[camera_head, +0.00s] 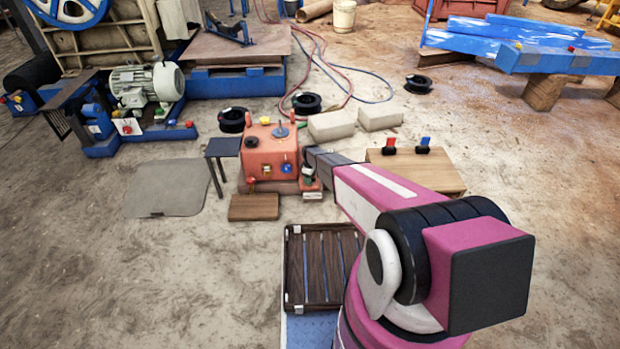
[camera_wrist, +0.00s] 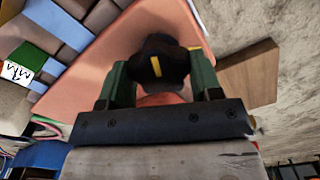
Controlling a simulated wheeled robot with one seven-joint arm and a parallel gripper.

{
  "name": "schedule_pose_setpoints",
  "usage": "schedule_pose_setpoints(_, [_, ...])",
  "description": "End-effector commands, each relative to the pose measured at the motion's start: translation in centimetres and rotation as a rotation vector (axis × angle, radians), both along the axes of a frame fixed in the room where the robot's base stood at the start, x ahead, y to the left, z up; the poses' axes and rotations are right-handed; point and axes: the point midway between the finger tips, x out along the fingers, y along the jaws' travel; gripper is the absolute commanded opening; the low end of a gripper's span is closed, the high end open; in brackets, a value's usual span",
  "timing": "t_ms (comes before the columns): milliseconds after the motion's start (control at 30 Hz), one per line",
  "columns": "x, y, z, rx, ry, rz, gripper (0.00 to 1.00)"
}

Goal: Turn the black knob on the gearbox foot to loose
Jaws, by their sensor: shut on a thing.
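The orange gearbox (camera_head: 265,152) stands on the ground in the middle of the head view. In the wrist view the black knob (camera_wrist: 160,52) has a short yellow mark on its face, nearly in line with my fingers. My gripper (camera_wrist: 161,82) is shut on the knob, with one dark green finger on each side. An orange surface (camera_wrist: 165,18) of the gearbox lies behind the knob. In the head view my arm reaches to the gearbox's right side, and the knob is hard to make out there.
A wooden board (camera_head: 254,207) lies in front of the gearbox. A wooden table (camera_head: 440,172) with small red and blue items stands to the right. Two pale blocks (camera_head: 331,125) lie behind. A dark slatted tray (camera_head: 294,265) is near me. A grey mat (camera_head: 166,188) lies on open ground left.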

Motion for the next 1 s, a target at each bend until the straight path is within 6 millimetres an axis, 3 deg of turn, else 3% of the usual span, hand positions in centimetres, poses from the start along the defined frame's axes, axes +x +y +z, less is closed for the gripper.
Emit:
schedule_pose_setpoints(600, [-0.02, -0.01, 0.07, 0.000, 0.000, 0.046, 0.35])
schedule_pose_setpoints(633, [-0.02, -0.01, 0.07, 0.000, 0.000, 0.046, 0.62])
schedule_pose_setpoints(700, [-0.02, -0.01, 0.06, 0.000, 0.000, 0.046, 0.84])
schedule_pose_setpoints(1000, [-0.02, -0.01, 0.07, 0.000, 0.000, 0.045, 0.84])
